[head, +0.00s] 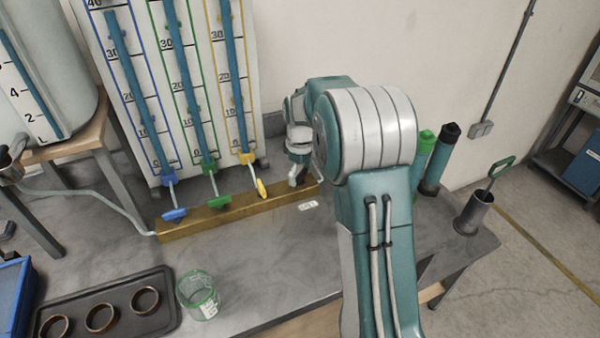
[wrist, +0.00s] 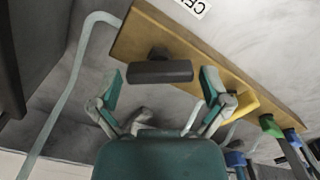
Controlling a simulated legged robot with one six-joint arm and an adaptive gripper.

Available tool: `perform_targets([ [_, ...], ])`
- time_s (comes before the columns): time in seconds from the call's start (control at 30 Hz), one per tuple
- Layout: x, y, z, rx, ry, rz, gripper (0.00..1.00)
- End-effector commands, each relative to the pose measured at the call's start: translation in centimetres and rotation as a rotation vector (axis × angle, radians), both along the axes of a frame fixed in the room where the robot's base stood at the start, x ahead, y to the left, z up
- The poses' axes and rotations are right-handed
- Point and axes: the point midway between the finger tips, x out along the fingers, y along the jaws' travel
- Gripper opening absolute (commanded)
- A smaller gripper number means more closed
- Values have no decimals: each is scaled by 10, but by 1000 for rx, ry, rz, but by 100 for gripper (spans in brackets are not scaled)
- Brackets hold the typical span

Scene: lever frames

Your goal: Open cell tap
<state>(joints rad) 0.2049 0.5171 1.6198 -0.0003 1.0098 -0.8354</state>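The cell tap shows in the wrist view as a dark grey bar handle (wrist: 160,72) on a short stem, mounted on the brass-coloured block (wrist: 135,38). A white label (wrist: 192,6) starting "CE" lies beside the block. My gripper (wrist: 163,90) is open, with one finger on each side of the handle's ends. The fingers look apart from the handle; the exact depth gap is hard to tell. In the head view the block (head: 230,210) lies along the bench, and my arm hides the tap. My gripper (head: 297,175) is partly visible at the block's right end.
Blue (head: 175,215), green (head: 220,201) and yellow (head: 262,188) levers sit along the block under the tube board (head: 145,90). A pale hose (wrist: 65,105) runs beside the tap. A beaker (head: 199,296) and black tray (head: 110,302) stand in front. Bottles (head: 440,160) stand right of my arm.

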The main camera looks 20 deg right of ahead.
Motion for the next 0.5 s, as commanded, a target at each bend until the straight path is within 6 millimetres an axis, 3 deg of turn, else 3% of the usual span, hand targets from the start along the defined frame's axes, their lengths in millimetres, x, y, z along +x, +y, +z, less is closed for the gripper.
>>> perform_targets([
  [0.33,1,0,5,-1,-6,0,100],
  [0.5,2,0,28,-2,-9,0,100],
])
